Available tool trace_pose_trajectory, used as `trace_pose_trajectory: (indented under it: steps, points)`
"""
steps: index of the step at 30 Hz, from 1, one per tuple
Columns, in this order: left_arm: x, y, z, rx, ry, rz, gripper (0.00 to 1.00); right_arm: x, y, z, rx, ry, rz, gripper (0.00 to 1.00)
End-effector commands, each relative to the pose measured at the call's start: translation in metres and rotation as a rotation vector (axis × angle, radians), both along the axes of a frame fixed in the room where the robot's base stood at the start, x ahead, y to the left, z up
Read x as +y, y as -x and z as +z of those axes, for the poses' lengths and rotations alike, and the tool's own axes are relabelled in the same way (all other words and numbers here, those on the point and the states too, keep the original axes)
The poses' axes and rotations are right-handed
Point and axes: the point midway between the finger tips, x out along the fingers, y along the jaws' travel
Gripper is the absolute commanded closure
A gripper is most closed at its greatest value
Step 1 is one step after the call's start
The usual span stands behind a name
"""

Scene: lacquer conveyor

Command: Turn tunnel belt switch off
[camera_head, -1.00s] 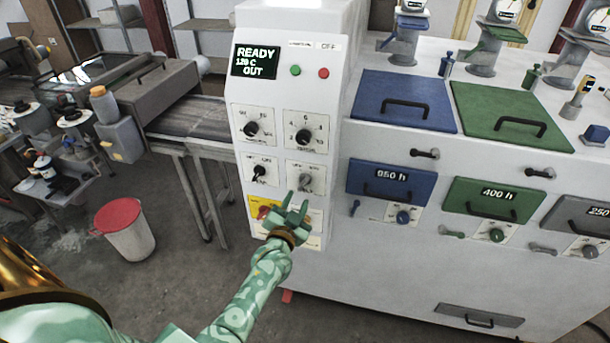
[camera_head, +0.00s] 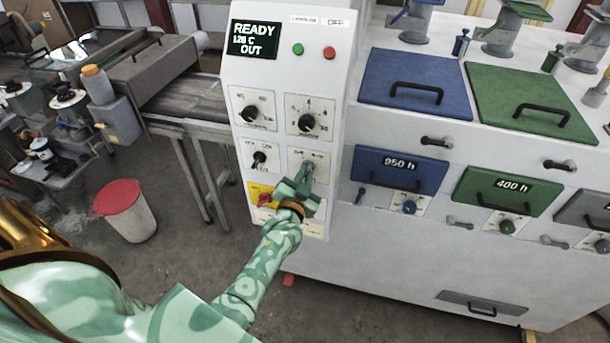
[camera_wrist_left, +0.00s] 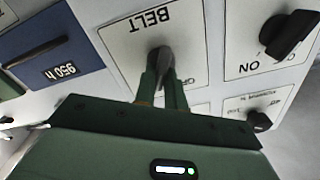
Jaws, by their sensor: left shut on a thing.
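The belt switch (camera_head: 309,166) is a small grey lever knob on a white plate, low on the right of the white control panel (camera_head: 276,75). In the left wrist view its plate reads BELT upside down, and the knob (camera_wrist_left: 164,58) stands between my fingertips. My left gripper (camera_head: 305,176) is shut on this knob from below; its fingers also show in the left wrist view (camera_wrist_left: 161,78). The fingers hide part of the knob and the label beside it, so its exact setting is hard to read. My right gripper is not in view.
A black switch (camera_head: 259,160) sits just left, two black dials above, and a red knob on a yellow plate (camera_head: 262,195) below. The display (camera_head: 254,39) reads READY. Blue (camera_head: 415,82) and green lidded bays stand right; a red-lidded bin (camera_head: 125,210) stands left.

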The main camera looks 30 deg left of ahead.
Motion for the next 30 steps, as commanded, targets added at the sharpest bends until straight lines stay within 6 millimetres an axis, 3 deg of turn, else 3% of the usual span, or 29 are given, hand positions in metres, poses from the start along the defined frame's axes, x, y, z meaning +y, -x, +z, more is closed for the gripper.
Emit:
trace_pose_trajectory:
  steps: [13,30]
  points:
    - [0.001,0.0,0.001,-0.034,0.133,-0.001,1.0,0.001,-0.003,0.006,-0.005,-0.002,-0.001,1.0]
    - [0.004,0.001,0.001,-0.168,0.636,-0.001,1.0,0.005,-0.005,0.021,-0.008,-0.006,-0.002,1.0]
